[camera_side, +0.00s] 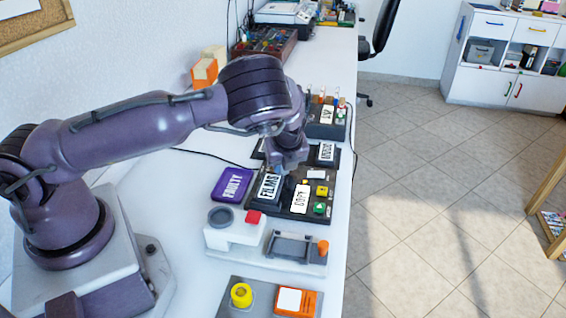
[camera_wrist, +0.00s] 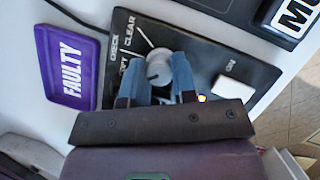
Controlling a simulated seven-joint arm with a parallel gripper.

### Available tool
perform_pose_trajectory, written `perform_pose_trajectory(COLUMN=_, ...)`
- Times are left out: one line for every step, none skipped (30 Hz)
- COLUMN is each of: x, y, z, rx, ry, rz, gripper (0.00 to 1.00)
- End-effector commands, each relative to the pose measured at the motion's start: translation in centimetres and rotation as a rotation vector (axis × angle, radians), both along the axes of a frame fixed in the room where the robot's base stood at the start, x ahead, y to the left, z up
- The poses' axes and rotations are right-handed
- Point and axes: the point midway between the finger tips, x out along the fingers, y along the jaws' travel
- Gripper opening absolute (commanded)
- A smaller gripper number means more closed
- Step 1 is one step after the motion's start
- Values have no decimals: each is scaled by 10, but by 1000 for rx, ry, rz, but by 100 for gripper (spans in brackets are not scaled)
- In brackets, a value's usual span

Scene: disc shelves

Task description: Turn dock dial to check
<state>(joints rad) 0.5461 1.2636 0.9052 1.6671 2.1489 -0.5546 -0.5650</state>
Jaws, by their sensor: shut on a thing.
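The dock dial (camera_wrist: 158,69) is a grey round knob on a black dock panel (camera_wrist: 205,58). Printed words CHECK, COPY and CLEAR stand beside it in the wrist view, with a white line running from near the knob toward CLEAR. The knob's own setting is not clear. My gripper (camera_wrist: 155,84) is shut on the dial, with a blue finger at each side of it. In the side view my gripper (camera_side: 286,166) is over the dock (camera_side: 329,191), and the dial is hidden.
A purple FAULTY tray (camera_side: 232,184) lies left of the dock. FILMS (camera_side: 269,186) and COPY (camera_side: 300,199) labelled pieces are at the dock, close to my gripper. A white device with a red button (camera_side: 253,217) stands in front. The table's right edge is close to the dock.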

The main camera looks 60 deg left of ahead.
Motion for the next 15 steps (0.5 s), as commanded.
perform_pose_trajectory(x=0, y=0, z=1, rx=-1, ry=-2, rz=-18, gripper=2)
perform_pose_trajectory(x=0, y=0, z=1, rx=-2, ry=-2, rz=-33, gripper=2)
perform_pose_trajectory(x=0, y=0, z=1, rx=-2, ry=-2, rz=-55, gripper=2)
perform_pose_trajectory(x=0, y=0, z=1, rx=-2, ry=-2, rz=-72, gripper=2)
perform_pose_trajectory(x=0, y=0, z=1, rx=-2, ry=-3, rz=-92, gripper=2)
perform_pose_trajectory(x=0, y=0, z=1, rx=-2, ry=-3, rz=-119, gripper=2)
perform_pose_trajectory(x=-1, y=0, z=1, rx=-3, ry=-2, rz=-142, gripper=2)
perform_pose_trajectory(x=-1, y=0, z=1, rx=-3, ry=-3, rz=-165, gripper=2)
perform_pose_trajectory(x=-1, y=0, z=1, rx=-3, ry=-4, rz=-198, gripper=2)
perform_pose_trajectory(x=-1, y=0, z=1, rx=-3, ry=-4, rz=-224, gripper=2)
perform_pose_trajectory(x=-1, y=1, z=1, rx=-4, ry=-5, rz=-248, gripper=2)
perform_pose_trajectory(x=-1, y=1, z=1, rx=-3, ry=-4, rz=-283, gripper=2)
perform_pose_trajectory(x=-1, y=1, z=1, rx=-5, ry=-5, rz=-307, gripper=2)
perform_pose_trajectory(x=-1, y=1, z=1, rx=-4, ry=-6, rz=-332, gripper=2)
perform_pose_trajectory(x=-1, y=1, z=1, rx=-5, ry=-5, rz=-366, gripper=2)
